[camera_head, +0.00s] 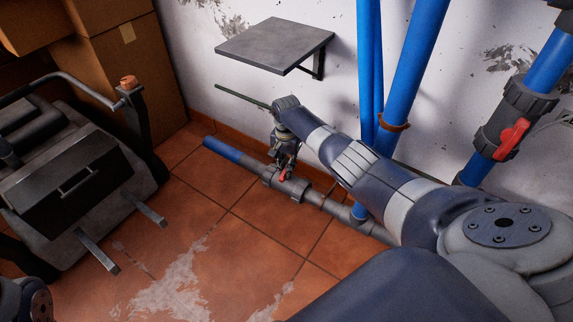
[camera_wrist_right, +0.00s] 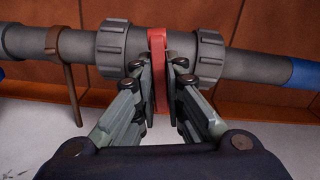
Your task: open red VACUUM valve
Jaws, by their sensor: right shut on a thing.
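A red valve handle (camera_wrist_right: 158,72) stands on a grey pipe (camera_wrist_right: 255,66) low by the wall, between two ribbed collars. In the head view the same red handle (camera_head: 282,176) shows just below my gripper. My right gripper (camera_wrist_right: 161,75) is shut on the red handle, with a finger on each side of it. In the head view my right gripper (camera_head: 284,163) reaches down onto the pipe. A second red valve handle (camera_head: 511,139) is on a blue upright pipe at the right. No label is readable on either valve. My left gripper is not in view.
A grey wall shelf (camera_head: 275,44) is above my right wrist. Blue upright pipes (camera_head: 408,75) stand behind my right arm. A dark machine with a drawer (camera_head: 75,185) and cardboard boxes (camera_head: 125,60) are at the left. The tiled floor (camera_head: 200,215) in front of the low pipe is clear.

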